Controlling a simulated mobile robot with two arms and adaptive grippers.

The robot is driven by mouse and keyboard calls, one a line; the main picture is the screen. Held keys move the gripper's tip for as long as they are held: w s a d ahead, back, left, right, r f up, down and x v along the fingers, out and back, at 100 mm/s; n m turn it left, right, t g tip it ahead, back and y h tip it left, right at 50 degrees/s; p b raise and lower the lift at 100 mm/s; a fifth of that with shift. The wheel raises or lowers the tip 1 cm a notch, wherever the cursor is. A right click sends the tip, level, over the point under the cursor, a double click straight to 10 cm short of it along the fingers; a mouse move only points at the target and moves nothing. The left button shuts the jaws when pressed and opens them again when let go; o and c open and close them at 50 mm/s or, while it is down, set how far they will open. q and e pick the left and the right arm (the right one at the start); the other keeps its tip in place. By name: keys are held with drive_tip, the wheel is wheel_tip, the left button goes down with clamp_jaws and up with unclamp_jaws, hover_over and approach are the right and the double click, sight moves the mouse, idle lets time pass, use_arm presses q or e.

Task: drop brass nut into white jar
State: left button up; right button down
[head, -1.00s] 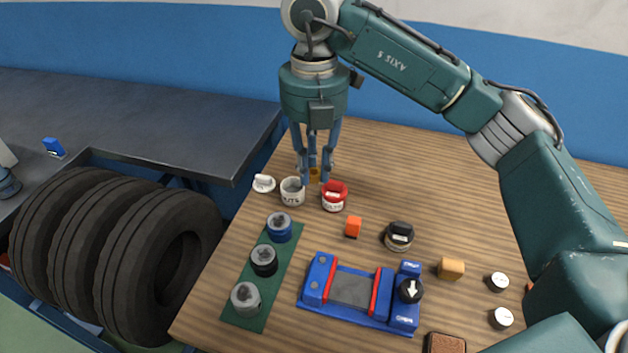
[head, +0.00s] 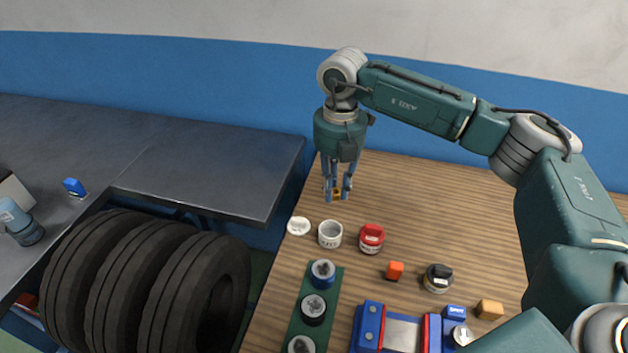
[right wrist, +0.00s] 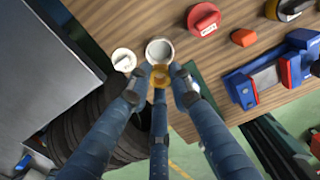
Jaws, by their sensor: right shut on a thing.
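My right gripper (head: 337,193) is shut on the brass nut (head: 337,194), which shows as a small gold piece between its fingers. The nut (right wrist: 160,77) also shows between the fingertips in the right wrist view. The open white jar (head: 330,234) stands upright on the wooden table. In the head view the nut is above and slightly right of the jar; in the right wrist view it lies just below the jar's mouth (right wrist: 160,50). The nut appears apart from the jar. My left gripper is not in view.
Tyres (head: 150,275) stand left of the table. The table behind the jars is clear.

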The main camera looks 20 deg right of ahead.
drive_tip(key=shift+w+d+f, duration=0.15)
drive_tip(key=shift+d+f, duration=0.05)
drive_tip(key=shift+d, duration=0.05)
drive_tip(key=shift+d+f, duration=0.15)
drive_tip(key=shift+f, duration=0.1)
drive_tip(key=f+b, duration=0.2)
drive_tip(key=f, duration=0.1)
drive_tip(key=f+b, duration=0.1)
drive_tip(key=f, duration=0.1)
drive_tip(key=shift+s+d+b, duration=0.2)
drive_tip(key=shift+s+b, duration=0.1)
drive_tip(key=shift+s, duration=0.1)
drive_tip(key=c, duration=1.5)
unclamp_jaws()
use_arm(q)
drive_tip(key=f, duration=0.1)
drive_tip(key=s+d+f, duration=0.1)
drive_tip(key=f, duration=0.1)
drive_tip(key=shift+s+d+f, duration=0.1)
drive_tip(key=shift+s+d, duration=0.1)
use_arm(e)
wheel_tip(320, 180, up, 12)
drive_tip(key=shift+f, duration=0.1)
